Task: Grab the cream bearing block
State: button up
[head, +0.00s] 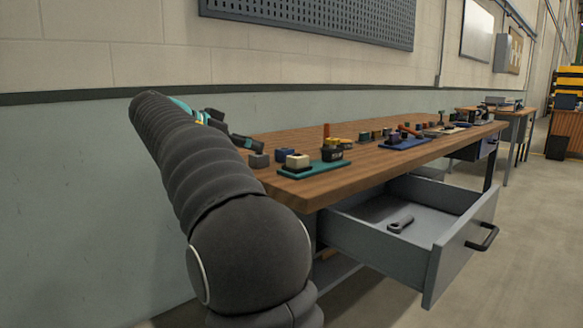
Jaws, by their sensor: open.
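A cream block (297,160), which looks like the cream bearing block, sits on a teal plate (318,170) at the near end of the wooden bench. My gripper (246,142) shows only in part beyond my dark arm, left of the cream block and apart from it. It is open, and nothing shows between its fingers. My arm hides much of it.
A blue plate (404,143) with parts lies farther along. An open drawer (385,245) holding a dark tool (401,223) juts out below the bench.

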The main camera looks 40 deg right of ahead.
send_near(291, 157)
jog(key=x, duration=0.4)
jog(key=shift+w, duration=0.4)
jog(key=x, duration=0.2)
jog(key=s+b+x, duration=0.1)
jog(key=x, duration=0.1)
jog(key=shift+w+d, duration=0.1)
jog(key=shift+d+f, duration=0.2)
jog(key=shift+d, duration=0.25)
jog(key=shift+w, duration=0.1)
jog(key=shift+c, duration=0.2)
grip_shut()
